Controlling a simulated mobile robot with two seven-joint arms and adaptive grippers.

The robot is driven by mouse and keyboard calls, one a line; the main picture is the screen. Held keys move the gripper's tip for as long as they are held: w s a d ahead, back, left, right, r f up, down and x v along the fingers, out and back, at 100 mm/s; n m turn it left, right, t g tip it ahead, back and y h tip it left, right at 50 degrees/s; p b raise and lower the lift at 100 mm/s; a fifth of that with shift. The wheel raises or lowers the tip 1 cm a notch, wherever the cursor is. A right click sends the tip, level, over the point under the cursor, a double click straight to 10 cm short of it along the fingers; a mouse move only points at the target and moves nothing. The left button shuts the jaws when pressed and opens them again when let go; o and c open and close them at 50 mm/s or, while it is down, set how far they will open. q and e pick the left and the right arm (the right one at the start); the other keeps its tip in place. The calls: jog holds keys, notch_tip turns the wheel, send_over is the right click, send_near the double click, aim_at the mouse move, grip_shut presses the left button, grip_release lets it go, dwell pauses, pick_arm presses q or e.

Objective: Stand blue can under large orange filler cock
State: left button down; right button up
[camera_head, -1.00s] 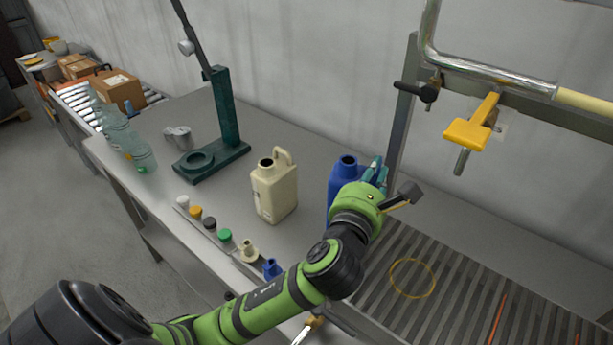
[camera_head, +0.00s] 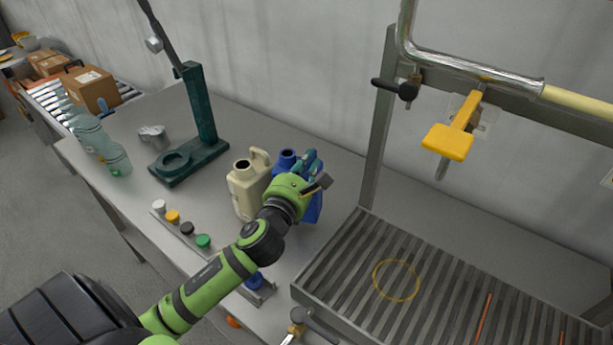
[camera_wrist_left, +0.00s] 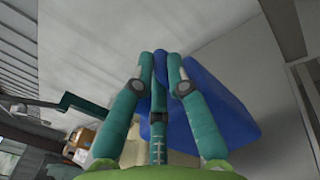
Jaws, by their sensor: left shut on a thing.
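The blue can (camera_head: 314,207) is on the left of the grating, beside a cream can (camera_head: 249,191). My left gripper (camera_head: 311,165) is shut on its upper part, apparently the handle. The can's dark open mouth shows just left of the fingers. In the left wrist view, the teal fingers (camera_wrist_left: 160,68) close together on the blue can (camera_wrist_left: 228,110). Whether its base touches the table is hidden by my arm. The large orange filler cock (camera_head: 449,140) hangs from the frame at right, its spout pointing down over the grating. My right gripper is out of view.
A slatted grating (camera_head: 345,257) with a yellow ring (camera_head: 396,279) lies below the cock, clear of objects. A frame post (camera_head: 379,130) stands between can and cock. A small black-handled cock (camera_head: 397,89) is beside it. Caps line the table front; a green stand (camera_head: 201,120) is behind.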

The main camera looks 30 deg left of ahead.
aim_at(307, 176)
pick_arm(q)
jog(key=shift+f, duration=2)
jog(key=c, duration=1.2)
grip_release()
